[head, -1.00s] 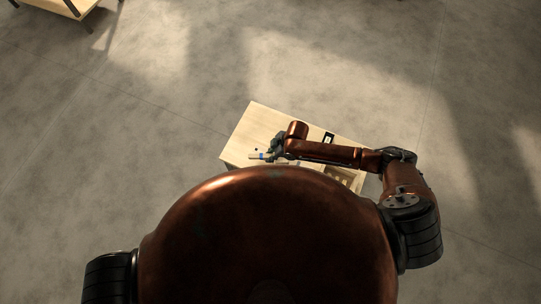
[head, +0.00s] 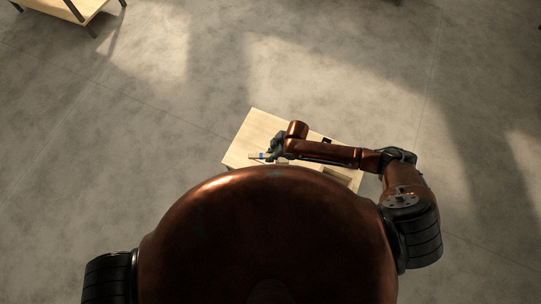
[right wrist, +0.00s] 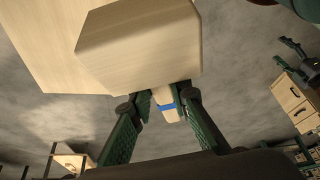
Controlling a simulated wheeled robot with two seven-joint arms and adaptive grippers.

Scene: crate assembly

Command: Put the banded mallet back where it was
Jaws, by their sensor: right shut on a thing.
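The banded mallet (head: 256,156) is pale wood with a blue band. My right gripper (head: 274,153) is shut on it over the worktable (head: 250,125). In the right wrist view, my right gripper's fingers (right wrist: 166,101) close on the handle beside the blue band (right wrist: 167,107). The large pale mallet head (right wrist: 140,45) fills the upper middle of that view and hides part of the table behind it. A dark green, pronged part at the right edge of the right wrist view looks like my left gripper (right wrist: 296,52); its jaws are unclear.
A small dark object (head: 327,141) lies on the table behind my right forearm. My body and arm hide the table's near side. A drawer cabinet (right wrist: 292,100) shows in the right wrist view. Another wooden table (head: 62,8) stands far left. The floor between is clear.

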